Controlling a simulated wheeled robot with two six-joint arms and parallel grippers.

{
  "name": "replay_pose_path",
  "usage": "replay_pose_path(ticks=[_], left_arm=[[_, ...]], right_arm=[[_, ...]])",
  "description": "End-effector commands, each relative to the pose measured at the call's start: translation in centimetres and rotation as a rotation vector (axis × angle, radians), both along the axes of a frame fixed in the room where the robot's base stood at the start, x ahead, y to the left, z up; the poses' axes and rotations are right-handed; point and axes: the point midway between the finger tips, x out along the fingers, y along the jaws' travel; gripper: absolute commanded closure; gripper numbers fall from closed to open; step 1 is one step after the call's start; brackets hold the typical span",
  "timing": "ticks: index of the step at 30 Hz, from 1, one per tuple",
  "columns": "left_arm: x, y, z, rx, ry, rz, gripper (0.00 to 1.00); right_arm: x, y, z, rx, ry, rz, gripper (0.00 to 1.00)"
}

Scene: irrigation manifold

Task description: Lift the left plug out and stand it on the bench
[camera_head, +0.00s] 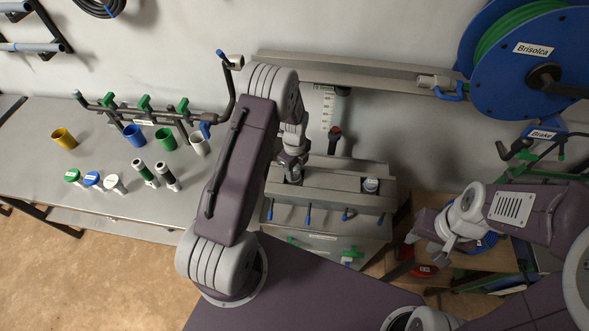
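The grey metal manifold (330,184) stands on the bench, with several blue-handled levers along its front. A pale-topped plug (370,185) sits upright in the right part of its top. My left gripper (292,168) points down at the left part of the manifold's top, where the left plug's place is. The gripper and wrist cover that spot, so I cannot make out the left plug or whether the fingers hold it. My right gripper (430,243) is away to the right, beyond the manifold, with its fingers apart and empty.
The bench (85,150) at left carries yellow, blue, green and white cups, several capped pieces and two dark cylinders. A pipe rack with green valves stands behind them. A blue hose reel (520,90) hangs upper right. Bare bench lies around the small pieces.

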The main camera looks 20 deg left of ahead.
Motion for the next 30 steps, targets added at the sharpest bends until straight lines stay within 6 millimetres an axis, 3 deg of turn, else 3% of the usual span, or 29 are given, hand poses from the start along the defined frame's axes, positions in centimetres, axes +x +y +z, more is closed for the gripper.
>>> replay_pose_path(ticks=[1, 2, 3, 6, 7, 30], left_arm=[[0.0, 0.0, 0.0, 0.0, 0.0, 0.0, 0.94], [0.0, 0.0, 0.0, 0.0, 0.0, 0.0, 1.0], [0.0, 0.0, 0.0, 0.0, 0.0, 0.0, 0.7], [0.0, 0.0, 0.0, 0.0, 0.0, 0.0, 0.98], [0.0, 0.0, 0.0, 0.0, 0.0, 0.0, 1.0], [0.0, 0.0, 2.4, 0.0, 0.0, 0.0, 1.0]], right_arm=[[0.0, 0.0, 0.0, 0.0, 0.0, 0.0, 0.62], [0.0, 0.0, 0.0, 0.0, 0.0, 0.0, 0.62], [0.0, 0.0, 0.0, 0.0, 0.0, 0.0, 0.62], [0.0, 0.0, 0.0, 0.0, 0.0, 0.0, 0.62], [0.0, 0.0, 0.0, 0.0, 0.0, 0.0, 0.62], [0.0, 0.0, 1.9, 0.0, 0.0, 0.0, 0.62]])
